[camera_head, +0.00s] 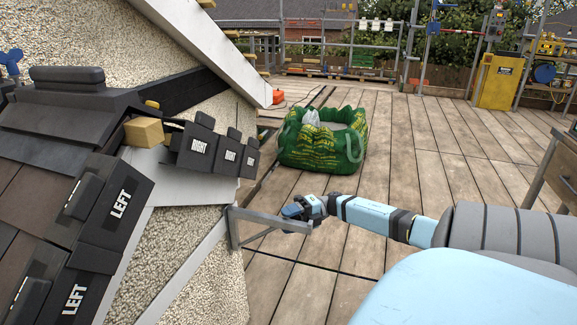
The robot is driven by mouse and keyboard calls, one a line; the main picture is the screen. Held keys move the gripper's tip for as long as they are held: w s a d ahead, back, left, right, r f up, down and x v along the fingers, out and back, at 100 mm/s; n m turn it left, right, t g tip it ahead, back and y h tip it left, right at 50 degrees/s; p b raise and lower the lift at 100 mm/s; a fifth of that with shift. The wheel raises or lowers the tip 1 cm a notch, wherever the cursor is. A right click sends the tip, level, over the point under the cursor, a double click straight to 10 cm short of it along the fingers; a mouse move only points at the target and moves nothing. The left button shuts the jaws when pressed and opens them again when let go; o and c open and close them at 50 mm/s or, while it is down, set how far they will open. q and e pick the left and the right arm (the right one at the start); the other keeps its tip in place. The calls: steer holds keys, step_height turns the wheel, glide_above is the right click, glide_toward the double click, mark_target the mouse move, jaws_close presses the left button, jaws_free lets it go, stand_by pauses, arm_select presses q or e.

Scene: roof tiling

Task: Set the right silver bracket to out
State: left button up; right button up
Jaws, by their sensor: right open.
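The right silver bracket (262,216) is a grey metal triangle with a diagonal brace. It is fixed to the wall at the lower corner of the roof and juts out to the right over the deck. My right gripper (299,217) is at the bracket's outer end and open. Its fingers seem to be around or beside the bar's tip; I cannot tell whether they touch it. My left gripper is not in view.
Dark roof tiles (118,205) marked LEFT and RIGHT cover the roof edge at left. A green bag (322,148) stands on the wooden deck behind my right gripper. A workbench edge (560,170) is at far right.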

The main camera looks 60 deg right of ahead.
arm_select(q)
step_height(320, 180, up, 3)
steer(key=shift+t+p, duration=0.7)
steer(key=shift+p, duration=0.3)
arm_select(e)
steer(key=v, duration=1.3)
steer(key=shift+s+d, duration=0.2)
steer(key=shift+d, duration=0.05)
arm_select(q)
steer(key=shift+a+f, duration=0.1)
